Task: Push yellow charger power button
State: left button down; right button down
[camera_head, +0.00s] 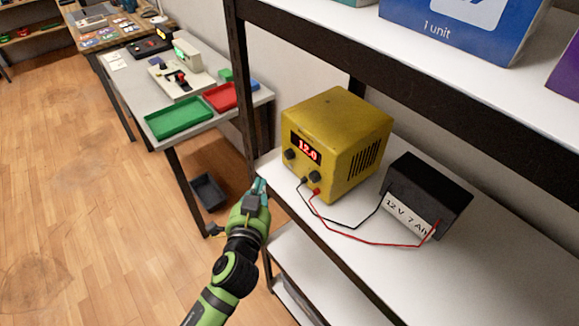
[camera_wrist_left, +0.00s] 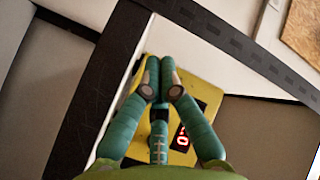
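The yellow charger (camera_head: 345,125) stands on the white middle shelf. Its front has a lit red display (camera_head: 306,148) reading 12.0, two dark knobs and two lead sockets. I cannot make out a separate power button. My left gripper (camera_head: 260,187) is in front of the charger, lower left of its front face and apart from it, by the shelf's front edge. In the left wrist view its teal fingers (camera_wrist_left: 160,78) are together and empty, hiding part of the yellow charger (camera_wrist_left: 192,95) behind them. My right gripper is not in view.
A black 12 V battery (camera_head: 430,190) sits right of the charger, joined by red and black leads (camera_head: 365,240) lying on the shelf. A dark shelf post (camera_head: 240,90) rises left of the charger. A blue box (camera_head: 460,25) is on the shelf above.

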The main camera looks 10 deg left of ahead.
aim_at(278, 185)
pick_arm(q)
jog(key=shift+w+d+b, duration=0.5)
jog(key=shift+w+d, duration=1.4)
jog(key=shift+w+d, duration=0.3)
jog(key=shift+w+d, duration=0.2)
dwell(0.8)
jog(key=shift+s+a, duration=0.5)
jog(key=shift+a, duration=0.05)
dwell(0.3)
